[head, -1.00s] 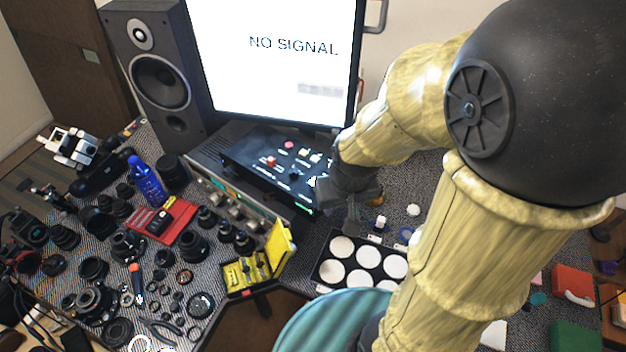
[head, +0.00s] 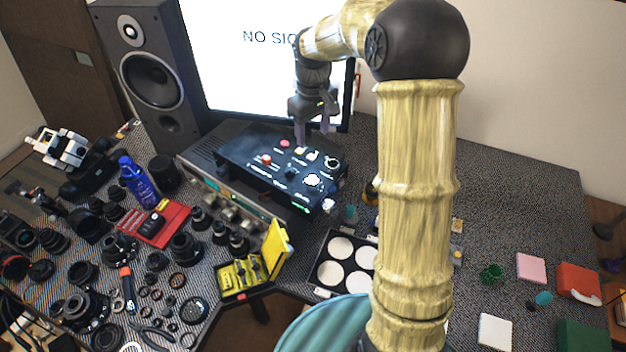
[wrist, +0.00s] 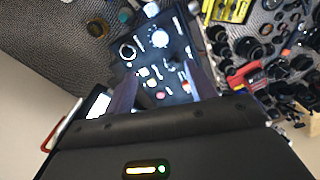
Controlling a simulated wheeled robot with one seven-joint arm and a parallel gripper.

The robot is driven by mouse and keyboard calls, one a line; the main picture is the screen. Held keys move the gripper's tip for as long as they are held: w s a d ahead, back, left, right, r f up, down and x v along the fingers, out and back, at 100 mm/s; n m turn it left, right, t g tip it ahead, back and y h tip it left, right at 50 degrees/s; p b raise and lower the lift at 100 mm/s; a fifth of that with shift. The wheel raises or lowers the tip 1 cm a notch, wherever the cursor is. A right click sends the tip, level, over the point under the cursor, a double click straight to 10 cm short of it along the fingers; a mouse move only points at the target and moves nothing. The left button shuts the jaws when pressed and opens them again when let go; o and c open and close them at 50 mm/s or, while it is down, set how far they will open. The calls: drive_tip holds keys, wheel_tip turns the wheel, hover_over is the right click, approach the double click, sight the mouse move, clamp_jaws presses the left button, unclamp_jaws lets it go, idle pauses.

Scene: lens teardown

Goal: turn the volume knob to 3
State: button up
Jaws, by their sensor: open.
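A black control box (head: 240,150) sits on top of a grey amplifier unit below the monitor. Its top carries a black knob (head: 292,173), a pale round dial (head: 312,180), a ringed dial (head: 332,162), a red button (head: 266,160) and small switches. The labels are too small to read, so I cannot tell which is the volume knob or its setting. My gripper (head: 313,130) is open and empty above the box's back edge, fingers pointing down. In the wrist view the pale dial (wrist: 160,39) and ringed dial (wrist: 127,52) show beyond the open fingers.
The monitor (head: 225,60) stands close behind my gripper. A speaker (head: 150,75) is at left. The amplifier (head: 225,205) has front knobs. Lens parts crowd the left; a yellow case (head: 277,248) and a white-disc tray (head: 325,293) lie in front. The back right table is largely clear.

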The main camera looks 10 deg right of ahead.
sight(313, 180)
drive_tip(key=shift+r, duration=0.1)
wheel_tip(313, 180, down, 18)
drive_tip(key=p, duration=0.3)
drive_tip(key=shift+r, duration=0.25)
idle(0.3)
drive_tip(key=c, duration=1)
